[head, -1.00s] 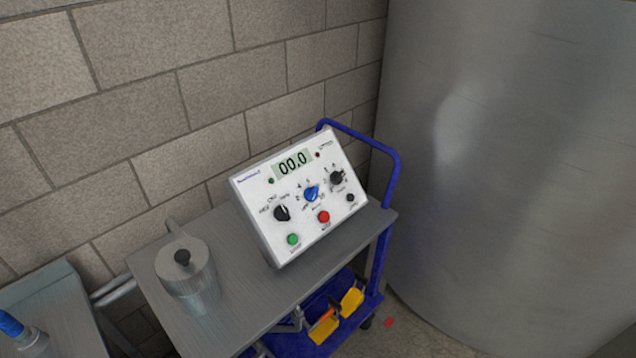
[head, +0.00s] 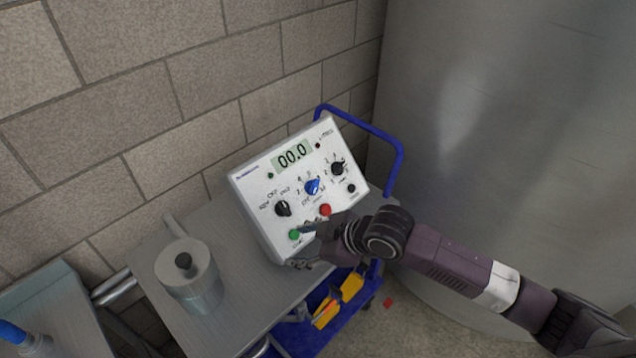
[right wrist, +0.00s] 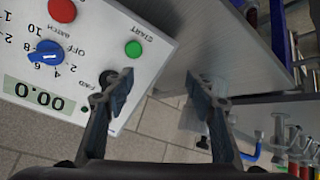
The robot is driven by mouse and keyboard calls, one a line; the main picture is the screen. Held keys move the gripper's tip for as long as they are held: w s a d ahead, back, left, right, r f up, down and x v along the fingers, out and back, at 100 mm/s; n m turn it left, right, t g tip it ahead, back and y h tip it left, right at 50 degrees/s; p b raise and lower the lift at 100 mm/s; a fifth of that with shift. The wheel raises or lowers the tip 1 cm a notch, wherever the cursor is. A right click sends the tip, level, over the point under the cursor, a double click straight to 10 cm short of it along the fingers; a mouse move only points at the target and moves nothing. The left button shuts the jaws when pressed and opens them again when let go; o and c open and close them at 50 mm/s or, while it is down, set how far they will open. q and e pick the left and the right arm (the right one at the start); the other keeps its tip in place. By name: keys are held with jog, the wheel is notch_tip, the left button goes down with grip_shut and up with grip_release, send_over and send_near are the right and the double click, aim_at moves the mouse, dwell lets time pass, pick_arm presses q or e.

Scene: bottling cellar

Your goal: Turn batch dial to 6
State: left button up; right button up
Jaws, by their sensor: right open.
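A white control box (head: 262,190) stands on the grey cart top, its sloped panel showing 00.0. The batch dial (head: 313,187) is a blue knob at mid-panel, ringed by numbers; it also shows upside down in the right wrist view (right wrist: 47,54), labelled BATCH. I cannot tell surely which number it points at. My right gripper (head: 303,246) is open and empty in front of the panel's lower edge, near the green button, below the dial. In the right wrist view its fingers (right wrist: 160,88) are apart, with the dial off to their left. My left gripper is not in view.
The panel also has a green start button (head: 294,234), a red button (head: 325,210) and black knobs (head: 283,208) on either side. A grey lidded jug (head: 190,280) stands left on the cart. A large metal tank (head: 500,120) is right; a brick wall is behind.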

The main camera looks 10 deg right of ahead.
jog(key=t, duration=0.2)
send_near(315, 186)
jog(key=shift+h, duration=0.3)
jog(key=shift+p+x, duration=0.85)
jog(key=shift+x, duration=3.55)
jog(key=shift+a+r, duration=0.1)
jog(key=shift+a, duration=0.05)
jog(key=c, duration=1.2)
jog(key=shift+o, duration=0.2)
